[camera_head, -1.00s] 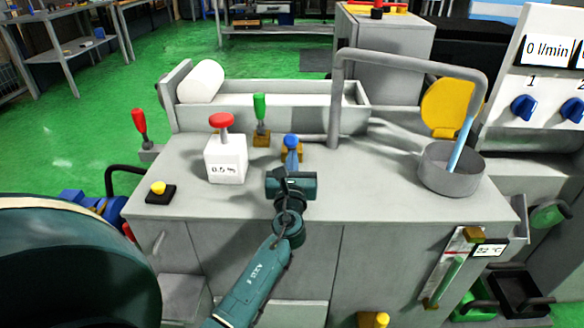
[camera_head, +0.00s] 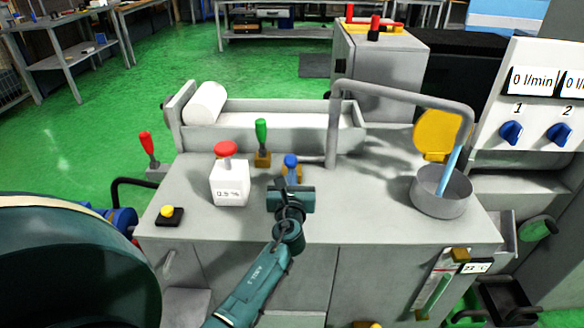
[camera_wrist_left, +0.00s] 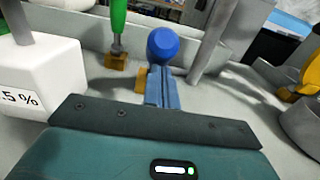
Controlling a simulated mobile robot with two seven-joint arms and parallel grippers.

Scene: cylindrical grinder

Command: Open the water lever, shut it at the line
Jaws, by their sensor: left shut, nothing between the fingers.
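A lever with a round blue knob (camera_head: 291,161) and a brass-coloured base stands near the middle of the grey machine top. I take it as the water lever. The wrist view shows its knob (camera_wrist_left: 163,44) large and close. My left gripper (camera_head: 291,180) is shut and empty, on the near side of the knob. In the wrist view its closed fingers (camera_wrist_left: 161,80) point at the lever just below the knob; contact cannot be told. A pale blue stream or rod (camera_head: 449,170) stands between a bent pipe and a round grey cup (camera_head: 441,192). My right gripper is not visible.
A green lever (camera_head: 261,140) stands behind left of the blue one. A white box with a red knob (camera_head: 230,184) is left. A yellow button (camera_head: 167,213) sits further left. A gauge with a green column (camera_head: 435,290) is on the front right. The panel display (camera_head: 534,80) reads 0 l/min.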

